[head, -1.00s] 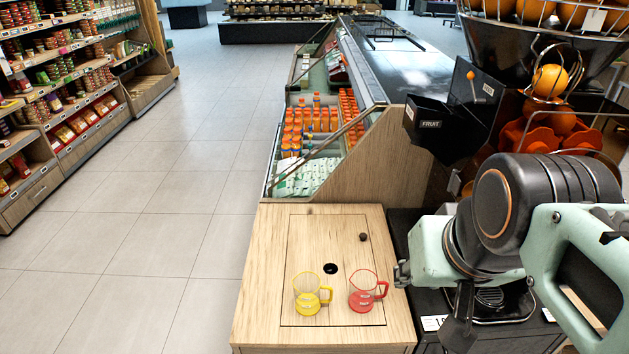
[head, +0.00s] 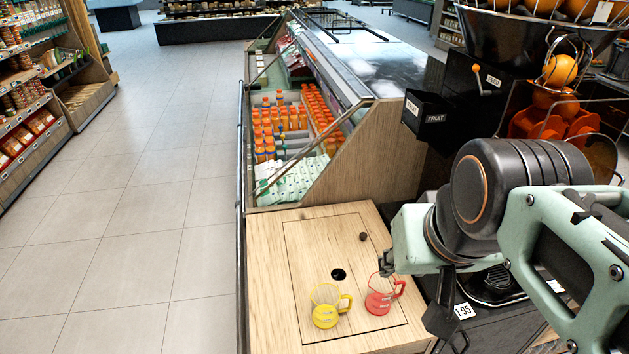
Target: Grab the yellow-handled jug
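The yellow-handled jug (head: 325,315) is clear with a yellow base and handle. It stands upright on the wooden counter (head: 272,300), its handle to the right. A similar red-handled jug (head: 378,303) stands to its right. My gripper (head: 388,264) is only partly visible, as dark parts below my pale green wrist.
A black hole (head: 338,274) and a dark knob (head: 363,237) are on the counter. The orange juicer (head: 545,110) stands at the right behind my arm. A chilled case with orange bottles (head: 280,125) lies beyond the counter. Open tiled floor (head: 130,230) is at left.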

